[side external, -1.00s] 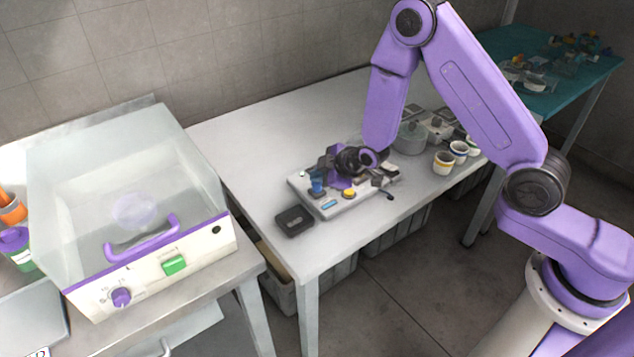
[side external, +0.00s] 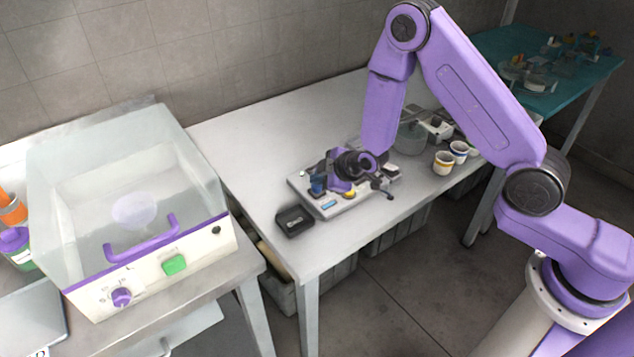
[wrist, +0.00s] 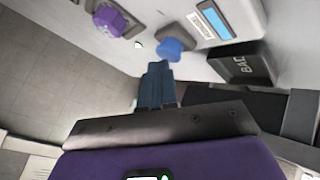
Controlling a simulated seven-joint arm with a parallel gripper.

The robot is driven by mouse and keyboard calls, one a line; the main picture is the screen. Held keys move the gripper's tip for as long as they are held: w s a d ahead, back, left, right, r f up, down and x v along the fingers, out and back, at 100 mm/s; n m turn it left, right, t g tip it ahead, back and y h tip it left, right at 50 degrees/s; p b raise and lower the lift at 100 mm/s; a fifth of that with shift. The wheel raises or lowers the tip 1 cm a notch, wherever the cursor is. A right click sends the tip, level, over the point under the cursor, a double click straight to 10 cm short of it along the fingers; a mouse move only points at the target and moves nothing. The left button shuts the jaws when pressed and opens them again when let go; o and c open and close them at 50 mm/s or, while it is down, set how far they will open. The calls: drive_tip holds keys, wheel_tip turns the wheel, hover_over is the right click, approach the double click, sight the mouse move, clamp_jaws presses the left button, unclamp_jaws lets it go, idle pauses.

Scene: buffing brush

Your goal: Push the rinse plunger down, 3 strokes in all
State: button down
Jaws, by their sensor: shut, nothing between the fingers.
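The rinse plunger is a blue round cap (wrist: 172,47) on the light panel of the device in the wrist view. My gripper is shut and empty. Its dark blue fingertips (wrist: 158,68) lie right at the near edge of the cap in the wrist view; whether they touch it I cannot tell. In the side external view my gripper (side external: 322,171) is low over the device, partly hidden by the wrist.
A black tray marked "BAD" (wrist: 242,66) stands beside the device, close to the fingers. A purple knob (wrist: 116,20) and a blue label (wrist: 215,20) flank the cap. A yellow button (side external: 349,195) is partly covered by my wrist. Cups (side external: 444,162) stand to the right.

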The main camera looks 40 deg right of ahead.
sight(319, 188)
idle(0.6)
drive_tip(key=shift+r, duration=1.1)
wheel_tip(319, 188, up, 5)
drive_tip(key=shift+s, duration=0.1)
idle(0.7)
